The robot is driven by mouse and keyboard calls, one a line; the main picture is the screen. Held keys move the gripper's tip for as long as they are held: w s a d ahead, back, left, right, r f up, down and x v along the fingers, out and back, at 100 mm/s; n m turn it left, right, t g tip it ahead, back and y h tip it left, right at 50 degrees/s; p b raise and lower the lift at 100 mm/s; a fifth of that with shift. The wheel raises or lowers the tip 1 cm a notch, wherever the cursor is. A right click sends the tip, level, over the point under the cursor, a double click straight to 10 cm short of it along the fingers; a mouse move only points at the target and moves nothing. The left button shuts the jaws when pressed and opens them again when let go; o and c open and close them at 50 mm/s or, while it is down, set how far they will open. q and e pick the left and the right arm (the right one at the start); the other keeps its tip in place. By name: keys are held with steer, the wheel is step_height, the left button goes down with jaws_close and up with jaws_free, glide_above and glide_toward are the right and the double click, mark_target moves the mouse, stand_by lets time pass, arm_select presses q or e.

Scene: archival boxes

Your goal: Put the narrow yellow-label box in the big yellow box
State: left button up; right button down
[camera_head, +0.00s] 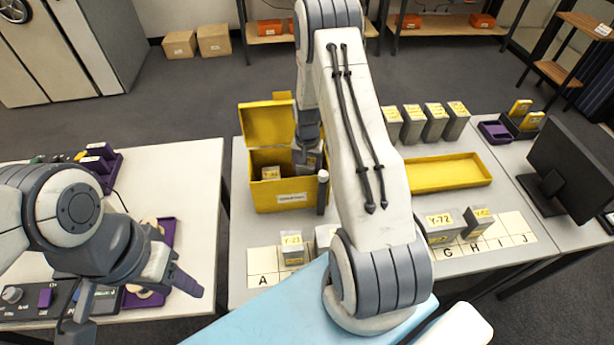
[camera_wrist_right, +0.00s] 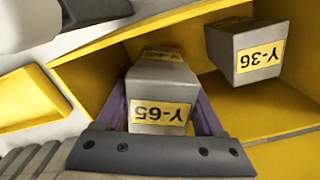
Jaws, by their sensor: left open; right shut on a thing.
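The big yellow box (camera_head: 262,199) stands open on the middle table, its lid raised at the back. My right gripper (camera_wrist_right: 162,112) is shut on a narrow grey box with a yellow label, Y-65 (camera_wrist_right: 160,88). In the head view the held box (camera_head: 313,160) is at the right side of the yellow box's opening, partly hidden by my arm. Another grey box, Y-36 (camera_wrist_right: 245,50), is inside the yellow box beside it; it also shows in the head view (camera_head: 271,180). I cannot tell whether Y-65 touches the bottom. My left gripper (camera_head: 150,285) is open and empty at the lower left.
Box Y-23 (camera_head: 292,249) stands by the lettered cards in front. Box Y-72 (camera_head: 440,228) and another box (camera_head: 479,223) stand on the right. A shallow yellow tray (camera_head: 447,174), several grey boxes (camera_head: 433,122) and a monitor (camera_head: 568,166) are farther right.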

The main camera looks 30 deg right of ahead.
step_height(320, 180, down, 3)
steer(key=shift+f+p, duration=0.2)
steer(key=shift+p, duration=0.3)
steer(key=shift+f, duration=0.5)
steer(key=shift+f, duration=0.1)
steer(key=shift+c, duration=2.1)
jaws_free()
steer(key=shift+f, duration=0.1)
steer(key=o, duration=0.4)
